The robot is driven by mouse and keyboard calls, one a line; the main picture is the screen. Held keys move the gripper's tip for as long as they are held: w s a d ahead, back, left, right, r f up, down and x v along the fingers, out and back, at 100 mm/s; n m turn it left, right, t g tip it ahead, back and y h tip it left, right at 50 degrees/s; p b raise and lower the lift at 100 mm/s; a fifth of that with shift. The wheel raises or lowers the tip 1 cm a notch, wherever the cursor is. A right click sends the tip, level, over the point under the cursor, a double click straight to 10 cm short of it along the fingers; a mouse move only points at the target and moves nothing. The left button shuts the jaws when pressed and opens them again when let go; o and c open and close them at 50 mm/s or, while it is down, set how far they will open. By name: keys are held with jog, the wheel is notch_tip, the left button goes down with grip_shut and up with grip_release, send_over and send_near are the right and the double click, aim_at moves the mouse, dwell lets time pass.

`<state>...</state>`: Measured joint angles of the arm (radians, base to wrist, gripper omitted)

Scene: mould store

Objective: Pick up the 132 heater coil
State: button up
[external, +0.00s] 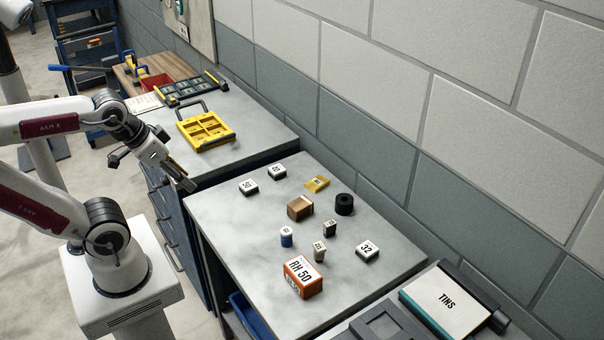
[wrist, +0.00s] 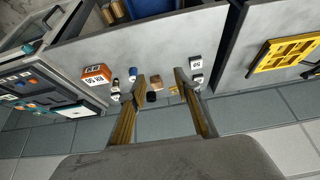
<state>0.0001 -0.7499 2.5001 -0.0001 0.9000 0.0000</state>
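Several small labelled parts stand on the grey bench top (external: 235,222). No label clearly reads 132, so I cannot tell which part is the 132 heater coil. Candidates include a white-topped dark block marked 32 (external: 367,249), a blue part with a white top (external: 286,236), a beige part (external: 319,250) and a small dark part (external: 330,228). My gripper (external: 186,181) is above the bench's left edge, apart from all of these. In the wrist view my gripper (wrist: 160,76) is open, with its fingers wide apart and nothing held.
An orange RH 50 box (external: 304,278), a brown box (external: 300,207), a black cylinder (external: 344,204), a yellow block (external: 317,183) and two white-topped blocks (external: 248,187) (external: 277,172) share the bench. A yellow tray (external: 206,130) lies on the adjoining bench. The bench's left part is clear.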

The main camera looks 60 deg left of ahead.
aim_at(313, 243)
jog(key=shift+w, duration=0.1)
